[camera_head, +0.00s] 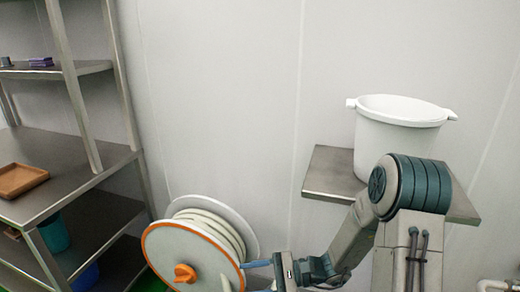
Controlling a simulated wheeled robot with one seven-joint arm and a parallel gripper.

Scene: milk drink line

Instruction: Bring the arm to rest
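My arm (410,190) rises at the lower right, with its teal-banded elbow up and its forearm folded down to the left. My gripper (285,272) is at the bottom centre, close to the right side of the hose reel in the picture. It is small and partly cut off by the frame's bottom edge. Its fingers cannot be made out, so I cannot tell whether it is open or holds anything. A short blue piece (257,264) shows between it and the reel; I cannot tell which it belongs to.
A hose reel (186,258) with an orange rim stands at the bottom centre-left. A white bucket (400,120) stands on a metal wall shelf (328,172) behind my arm. A metal rack (80,160) at the left holds a brown tray (18,180). The wall between is bare.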

